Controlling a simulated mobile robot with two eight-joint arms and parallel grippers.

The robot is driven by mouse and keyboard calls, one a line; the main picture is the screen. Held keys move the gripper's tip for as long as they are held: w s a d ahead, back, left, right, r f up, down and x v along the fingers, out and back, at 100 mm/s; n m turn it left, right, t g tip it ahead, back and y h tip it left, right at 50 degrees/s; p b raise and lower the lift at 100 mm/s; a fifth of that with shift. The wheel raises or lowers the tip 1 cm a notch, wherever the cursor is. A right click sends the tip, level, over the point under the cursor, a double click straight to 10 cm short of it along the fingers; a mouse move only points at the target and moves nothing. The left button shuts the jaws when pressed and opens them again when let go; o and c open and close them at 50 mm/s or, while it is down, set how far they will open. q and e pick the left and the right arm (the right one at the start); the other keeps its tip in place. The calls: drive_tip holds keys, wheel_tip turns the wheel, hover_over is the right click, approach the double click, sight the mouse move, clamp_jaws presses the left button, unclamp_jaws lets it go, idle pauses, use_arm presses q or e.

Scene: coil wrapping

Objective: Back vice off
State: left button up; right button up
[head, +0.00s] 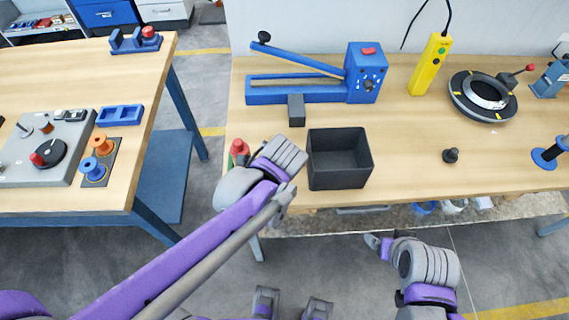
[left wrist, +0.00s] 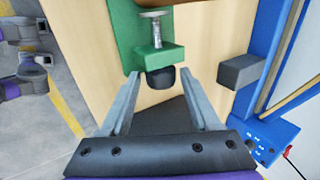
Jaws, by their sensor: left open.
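The green vice (left wrist: 160,57) is at the table edge in the left wrist view, with a metal screw (left wrist: 157,35) and a black knob (left wrist: 160,77). In the head view my left arm mostly hides this spot; a bit of green and a red knob (head: 238,147) show beside my wrist. My left gripper (left wrist: 164,75) is open, one finger on each side of the black knob, with gaps visible. I cannot tell how close they are in depth. My right gripper (head: 378,244) is low in front of the table, away from the vice, its fingers too small to judge.
An open black bin (head: 340,160) stands right of my left wrist. A grey block (head: 296,110) and a blue sealer (head: 365,72) are behind it. A yellow device (head: 430,65), a black ring (head: 483,97) and a small black knob (head: 450,156) lie to the right.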

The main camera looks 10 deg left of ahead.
use_arm(q)
drive_tip(key=shift+w+r+g+h, duration=0.1)
drive_tip(key=shift+w+g+h, duration=0.35)
drive_tip(key=shift+g, duration=0.75)
drive_tip(key=shift+s, duration=0.15)
drive_tip(key=shift+a, duration=0.1)
drive_tip(key=g, duration=0.1)
drive_tip(key=w+g, duration=0.1)
drive_tip(key=g, duration=0.1)
drive_tip(key=shift+h, duration=0.35)
drive_tip(key=shift+s+r, duration=0.1)
